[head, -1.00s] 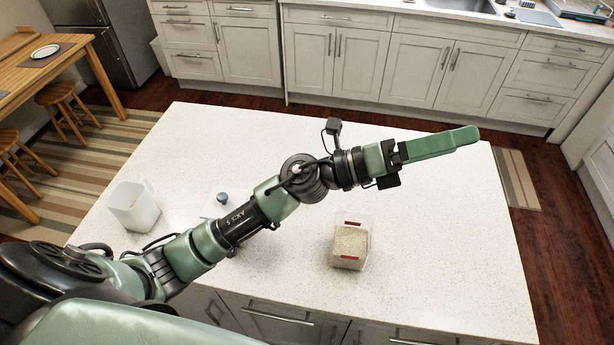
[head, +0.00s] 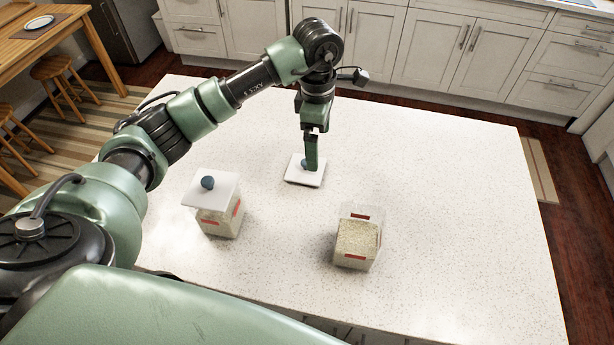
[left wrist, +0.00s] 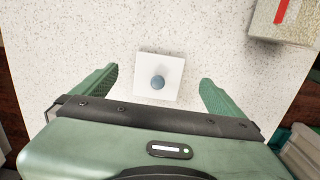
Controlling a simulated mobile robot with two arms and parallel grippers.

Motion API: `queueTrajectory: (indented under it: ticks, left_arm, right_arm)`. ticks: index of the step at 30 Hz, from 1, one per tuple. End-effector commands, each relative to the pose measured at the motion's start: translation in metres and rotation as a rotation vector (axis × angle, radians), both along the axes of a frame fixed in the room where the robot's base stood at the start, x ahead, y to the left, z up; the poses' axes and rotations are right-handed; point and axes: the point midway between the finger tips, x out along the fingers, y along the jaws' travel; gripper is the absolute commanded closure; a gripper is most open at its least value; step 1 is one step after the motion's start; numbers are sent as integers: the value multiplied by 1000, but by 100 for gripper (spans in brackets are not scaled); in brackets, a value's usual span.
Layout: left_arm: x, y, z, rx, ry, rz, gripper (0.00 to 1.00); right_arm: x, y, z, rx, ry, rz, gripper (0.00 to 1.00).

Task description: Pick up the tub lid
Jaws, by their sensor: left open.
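The tub lid (head: 294,176), a white square plate with a blue-grey knob (head: 305,164), lies flat on the white counter. My left gripper (head: 311,168) points down at it, partly covering the lid in the head view. In the left wrist view the lid (left wrist: 148,70) shows between the two spread fingers of the left gripper (left wrist: 158,76), with its knob (left wrist: 158,82) near the middle. The fingers are open and hold nothing. How high the fingertips are above the counter is hard to tell. My right gripper is not in view.
A tub filled with pale grains (head: 357,240) stands without a lid at the right front. A similar tub (head: 219,219) with a white knobbed lid (head: 226,184) stands at the left. The counter (head: 440,190) is clear on the right.

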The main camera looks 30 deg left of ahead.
Motion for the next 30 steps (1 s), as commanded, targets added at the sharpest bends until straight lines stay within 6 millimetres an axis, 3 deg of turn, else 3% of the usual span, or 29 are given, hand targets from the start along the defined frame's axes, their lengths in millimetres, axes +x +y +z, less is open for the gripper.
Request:
queueTrajectory:
  ticks: [1,4,14,21,30]
  left_arm:
    - [1,6,-10,19,2,3,0]
    - [0,11,-13,38,7,6,0]
    - [-4,9,-44,37,12,6,0]
    - [-6,7,-79,35,9,7,0]
    - [-5,7,-87,37,5,6,0]
  right_arm:
    - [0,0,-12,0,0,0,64]
    - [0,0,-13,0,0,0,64]
    - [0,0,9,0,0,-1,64]
    - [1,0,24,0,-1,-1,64]
    - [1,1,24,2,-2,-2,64]
